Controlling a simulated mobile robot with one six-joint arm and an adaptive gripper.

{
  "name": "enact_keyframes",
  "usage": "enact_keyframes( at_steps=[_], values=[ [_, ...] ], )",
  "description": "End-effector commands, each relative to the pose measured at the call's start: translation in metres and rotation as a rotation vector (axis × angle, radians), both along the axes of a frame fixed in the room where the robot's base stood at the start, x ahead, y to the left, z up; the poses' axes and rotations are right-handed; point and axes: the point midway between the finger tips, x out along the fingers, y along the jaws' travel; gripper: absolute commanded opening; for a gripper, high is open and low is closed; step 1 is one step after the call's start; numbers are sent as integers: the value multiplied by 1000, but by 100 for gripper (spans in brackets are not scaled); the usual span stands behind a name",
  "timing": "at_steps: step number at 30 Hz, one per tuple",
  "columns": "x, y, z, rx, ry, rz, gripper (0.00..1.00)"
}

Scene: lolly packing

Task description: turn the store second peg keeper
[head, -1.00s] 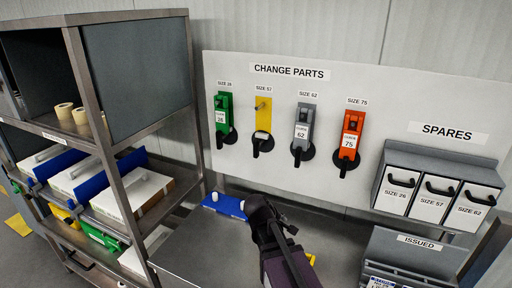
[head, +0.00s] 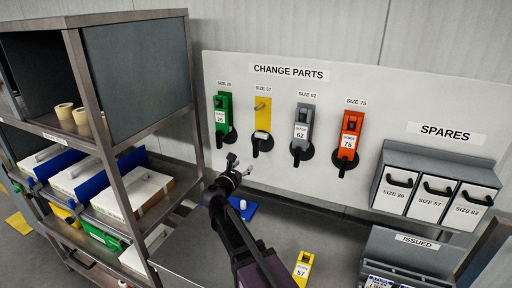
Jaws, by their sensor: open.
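A yellow guide (head: 302,268) lies on the bench, partly cut off by the bottom edge.
Green (head: 222,117), grey (head: 302,127) and orange (head: 350,132) guides hang on the neighbouring pegs, each with a black keeper. A blue block (head: 240,210) with a white post lies on the bench behind my arm. A shelf rack (head: 100,130) stands left; spares bins (head: 430,200) hang right.

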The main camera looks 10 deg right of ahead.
Motion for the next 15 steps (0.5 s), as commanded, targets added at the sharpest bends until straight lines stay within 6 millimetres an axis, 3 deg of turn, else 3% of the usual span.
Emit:
enact_keyframes(
  at_steps=[4,15],
  values=[
    [4,9,6,-66,9,25,63],
    [4,10,7,-74,11,27,63]
  ],
)
